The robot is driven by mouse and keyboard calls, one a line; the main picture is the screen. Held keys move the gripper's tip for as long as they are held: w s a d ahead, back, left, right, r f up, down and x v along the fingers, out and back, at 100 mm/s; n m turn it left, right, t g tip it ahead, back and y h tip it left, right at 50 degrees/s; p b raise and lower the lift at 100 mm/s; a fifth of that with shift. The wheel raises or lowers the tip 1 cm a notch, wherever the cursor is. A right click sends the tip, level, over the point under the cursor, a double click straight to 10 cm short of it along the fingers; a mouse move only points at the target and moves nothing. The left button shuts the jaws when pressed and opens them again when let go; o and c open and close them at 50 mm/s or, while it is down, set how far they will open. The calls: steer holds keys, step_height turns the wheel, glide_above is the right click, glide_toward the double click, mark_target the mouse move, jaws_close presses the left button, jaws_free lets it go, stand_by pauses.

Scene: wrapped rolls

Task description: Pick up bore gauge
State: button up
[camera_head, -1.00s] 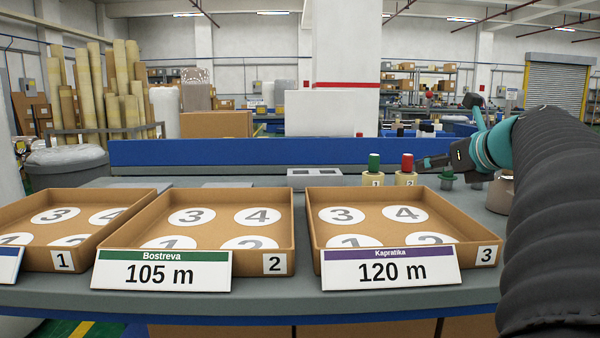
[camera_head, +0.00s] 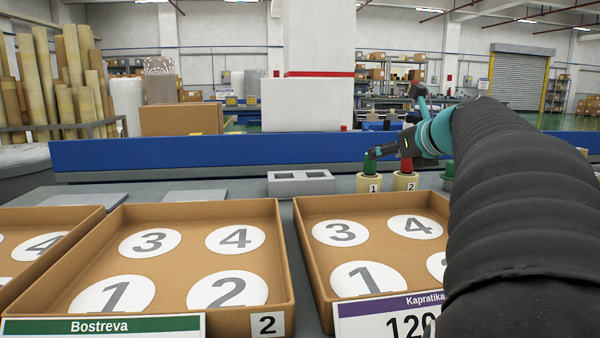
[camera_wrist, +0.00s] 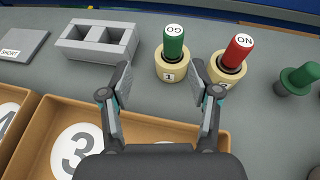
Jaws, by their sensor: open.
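A plug gauge with a green handle marked GO (camera_wrist: 173,40) stands upright in a cream round holder numbered 1 (camera_wrist: 178,73). Beside it, a red-handled plug marked NO (camera_wrist: 238,50) stands in a cream holder numbered 2 (camera_wrist: 228,71). Both also show in the head view, green (camera_head: 370,166) and red (camera_head: 407,167). No label names either one bore gauge. My gripper (camera_wrist: 160,74) is open and empty, its fingers spread just short of the green plug in the wrist view. In the head view my gripper (camera_head: 384,151) overlaps the plugs' tops.
A grey two-hole block (camera_wrist: 97,42) lies left of the plugs, with a grey plate marked SHORT (camera_wrist: 20,45) farther left. A green knobbed piece (camera_wrist: 298,79) stands at right. Cardboard trays with numbered circles (camera_head: 285,262) fill the front. A blue rail (camera_head: 210,152) runs behind.

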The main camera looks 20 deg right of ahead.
mark_target(369, 173)
steer(key=shift+d+b+x, duration=0.15)
steer(key=shift+d+x, duration=0.2)
steer(key=shift+x, duration=1.5)
steer(key=shift+d+b+x, duration=0.15)
steer(key=shift+d+x, duration=0.2)
steer(key=shift+x, duration=1.5)
steer(key=shift+d+b+x, duration=0.15)
steer(key=shift+d+x, duration=0.2)
steer(key=shift+x, duration=1.5)
steer(key=shift+s, duration=0.1)
jaws_close()
